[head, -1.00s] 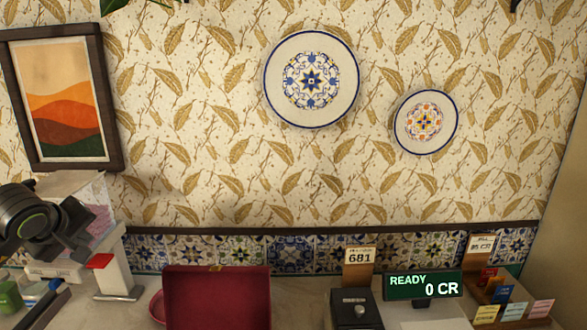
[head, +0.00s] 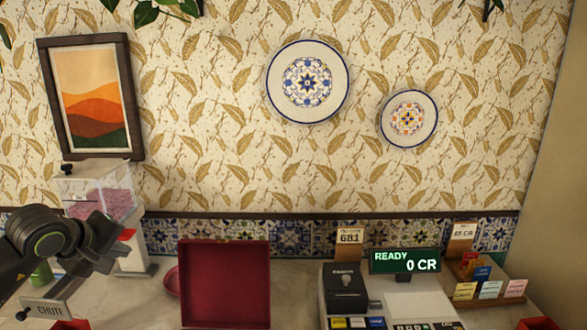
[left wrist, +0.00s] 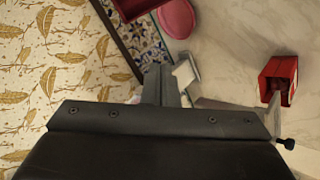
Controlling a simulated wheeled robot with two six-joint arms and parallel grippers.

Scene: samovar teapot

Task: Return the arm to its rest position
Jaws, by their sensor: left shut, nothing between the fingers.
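My right gripper is in neither view.
A clear box with pink contents (head: 108,197), a CHUTE sign (head: 50,309) and an open dark red box (head: 225,283) are near the arm. A card terminal (head: 346,290), a READY display (head: 405,261) and a card rack (head: 490,280) stand at the right. Bare counter (head: 290,285) lies between.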

